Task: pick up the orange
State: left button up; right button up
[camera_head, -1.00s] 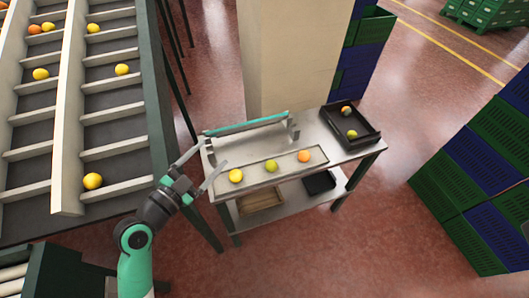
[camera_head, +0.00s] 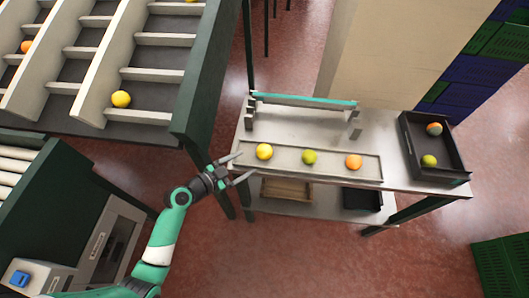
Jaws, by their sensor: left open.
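An orange fruit (camera_head: 354,161) sits at the right end of a shallow tray (camera_head: 331,174) on the metal table. A green fruit (camera_head: 309,157) is in the tray's middle and a yellow fruit (camera_head: 264,152) at its left end. My left gripper (camera_head: 241,168) is open and empty, just left of the yellow fruit near the table's left edge. Its two fingers point right and are apart. My right gripper is not in view.
A black tray (camera_head: 408,143) at the table's right holds a green fruit (camera_head: 429,161) and a partly orange fruit (camera_head: 434,129). A teal-topped rail (camera_head: 305,101) stands behind the shallow tray. A slatted conveyor (camera_head: 150,72) with several fruits is at upper left.

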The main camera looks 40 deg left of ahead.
aim_at(259, 154)
pick_arm(q)
jog(key=x, duration=0.3)
jog(key=shift+w+f, duration=0.1)
jog(key=shift+w, duration=0.3)
jog(key=b+x, duration=0.1)
jog(key=x, duration=0.4)
jog(key=shift+w, duration=0.15)
jog(key=c, duration=1.1)
